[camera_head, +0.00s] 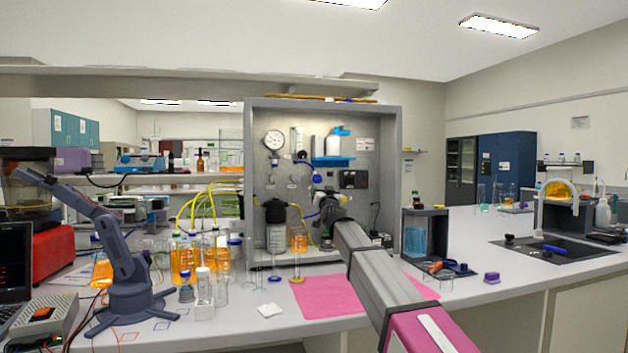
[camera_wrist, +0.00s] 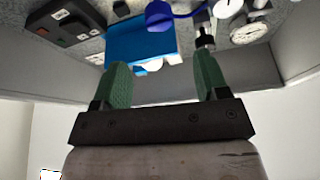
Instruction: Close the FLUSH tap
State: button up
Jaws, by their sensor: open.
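The grey rig panel (camera_head: 350,140) stands on the bench. A blue tap-like fitting (camera_head: 316,168) sits on it below a gauge and a flow tube. In the wrist view a blue round knob with a curved blue part (camera_wrist: 160,15) shows at the top edge, just beyond my fingers. No label is legible, so I cannot tell whether this is the FLUSH tap. My gripper (camera_wrist: 163,78) is open, with two green fingers apart and nothing between them. In the head view my gripper (camera_head: 328,203) is in front of the panel, below the blue fitting, and hides part of it.
A pressure gauge (camera_head: 273,140) and a blue shelf (camera_head: 334,162) with bottles are on the panel. A jar with a black cap (camera_head: 275,235) and orange bottles (camera_head: 183,260) stand left of my arm. A pink mat (camera_head: 330,301) lies in front. The bench at right is partly clear.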

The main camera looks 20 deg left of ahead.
aim_at(318, 181)
jog(key=x, duration=1.1)
jog(key=shift+w+a, duration=0.1)
jog(key=shift+w, duration=0.2)
jog(key=c, duration=0.9)
